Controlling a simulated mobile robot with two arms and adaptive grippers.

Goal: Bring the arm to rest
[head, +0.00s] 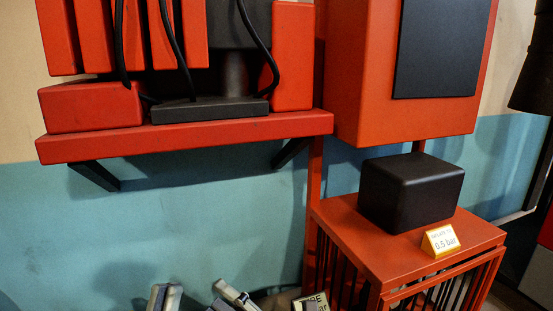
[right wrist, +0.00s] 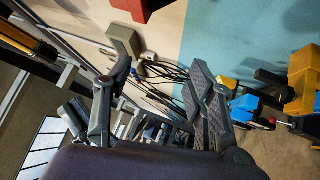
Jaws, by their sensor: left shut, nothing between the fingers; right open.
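My left gripper (head: 165,298) shows only by its grey fingertips at the bottom edge of the head view. They are close together with nothing between them; the rest of the arm is out of frame. More grey finger parts (head: 236,295) show just to the right, and I cannot tell which gripper they belong to. My right gripper (right wrist: 160,65) fills the middle of the right wrist view. Its two fingers stand wide apart, and nothing is held between them.
A red shelf (head: 190,137) is on the wall in the head view. Cables (right wrist: 170,75) and yellow parts (right wrist: 303,80) show in the right wrist view.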

